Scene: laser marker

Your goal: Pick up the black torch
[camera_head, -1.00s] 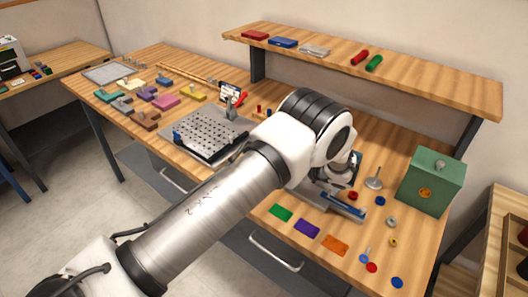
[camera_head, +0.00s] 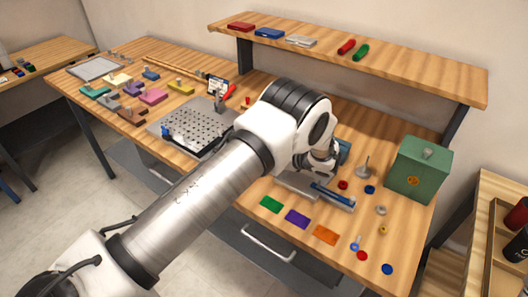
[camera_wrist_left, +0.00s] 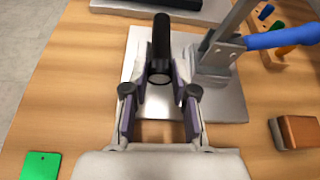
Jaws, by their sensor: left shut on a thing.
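The black torch (camera_wrist_left: 161,42) is a slim dark cylinder in the left wrist view, with its round end facing me. My left gripper (camera_wrist_left: 160,82) is shut on it, with one finger on each side. The torch is over a pale metal plate (camera_wrist_left: 225,105); I cannot tell whether it touches the plate. In the head view my left gripper (camera_head: 322,166) is low over the right part of the bench, largely covered by my arm, and the torch is hidden there. My right gripper is not in view.
A lever with a blue handle (camera_wrist_left: 280,38) stands just right of the torch. A green box (camera_head: 420,170) is at the bench's right end. Coloured cards, including a green one (camera_head: 271,204), lie near the front edge. A shelf (camera_head: 400,75) runs above the back.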

